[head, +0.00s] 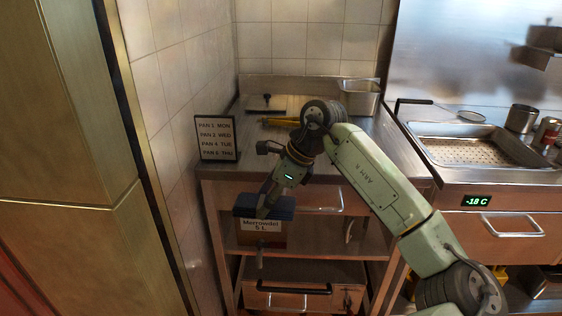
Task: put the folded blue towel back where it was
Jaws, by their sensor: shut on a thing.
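The folded blue towel (243,206) is dark blue and shows at the front of the counter unit, below the worktop edge. My gripper (263,209) points down at it from above and is shut on it; the fingers cover its middle. In the picture the towel lies right over the top of a brown box (276,241) with a white "5 L" label. I cannot tell whether the towel touches the box or is held just above or in front of it.
A perforated grill tray (470,151) is at right. A tall metal cabinet (70,160) stands left. Drawers (300,298) lie below.

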